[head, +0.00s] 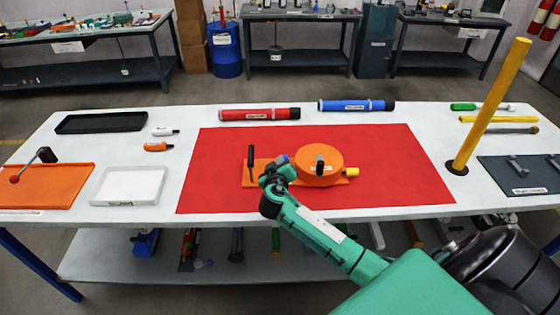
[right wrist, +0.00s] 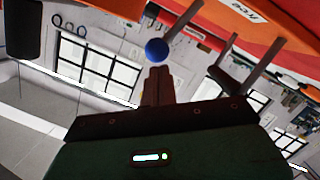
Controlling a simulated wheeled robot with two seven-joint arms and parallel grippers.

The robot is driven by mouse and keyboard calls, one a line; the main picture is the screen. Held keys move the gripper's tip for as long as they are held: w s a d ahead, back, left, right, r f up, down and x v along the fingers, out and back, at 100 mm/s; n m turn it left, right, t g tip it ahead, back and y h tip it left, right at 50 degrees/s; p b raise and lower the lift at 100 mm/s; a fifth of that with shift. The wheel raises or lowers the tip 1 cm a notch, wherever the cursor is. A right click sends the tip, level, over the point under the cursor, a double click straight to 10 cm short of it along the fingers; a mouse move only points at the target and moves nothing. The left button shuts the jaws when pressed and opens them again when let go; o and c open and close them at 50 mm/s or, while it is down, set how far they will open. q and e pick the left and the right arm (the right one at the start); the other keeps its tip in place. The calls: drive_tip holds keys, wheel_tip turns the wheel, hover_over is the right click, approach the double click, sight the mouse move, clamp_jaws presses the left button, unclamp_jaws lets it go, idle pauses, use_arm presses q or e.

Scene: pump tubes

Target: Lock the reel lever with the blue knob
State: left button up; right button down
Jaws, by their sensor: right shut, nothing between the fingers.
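The orange reel (head: 312,181) stands on an orange base plate on the red mat, with a black upright handle (head: 251,158) at its left end and a yellow fitting (head: 352,171) at its right. The blue knob (right wrist: 156,50) shows in the right wrist view, at the end of a thin grey rod. In the head view a small blue patch (head: 282,159) shows just beside my gripper. My right gripper (head: 284,168) is at the left side of the reel. Its fingers (right wrist: 157,76) are shut and empty, their tips close to the knob; whether they touch it I cannot tell.
A red tube (head: 260,114) and a blue tube (head: 355,105) lie behind the red mat (head: 400,160). A tall yellow post (head: 490,105) stands at the right. A white tray (head: 128,186) and an orange board (head: 50,188) lie at the left. The mat around the reel is clear.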

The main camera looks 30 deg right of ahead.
use_arm(q)
drive_tip(key=shift+w, duration=0.35)
use_arm(e)
drive_tip(key=shift+f, duration=0.1)
drive_tip(key=shift+s+d+f+m+b, duration=0.15)
drive_tip(key=shift+d+f+m+b, duration=0.35)
drive_tip(key=shift+b, duration=0.55)
drive_tip(key=shift+d+f+b, duration=0.1)
drive_tip(key=shift+d+b, duration=0.05)
drive_tip(key=shift+b, duration=0.15)
drive_tip(key=shift+s+d+m, duration=0.15)
drive_tip(key=shift+d+m, duration=0.05)
drive_tip(key=shift+m, duration=0.1)
use_arm(q)
drive_tip(key=shift+w+f, duration=1)
drive_tip(key=shift+w, duration=0.05)
use_arm(e)
drive_tip(key=shift+d, duration=0.1)
use_arm(q)
drive_tip(key=shift+d+r, duration=0.1)
use_arm(e)
drive_tip(key=shift+r, duration=0.25)
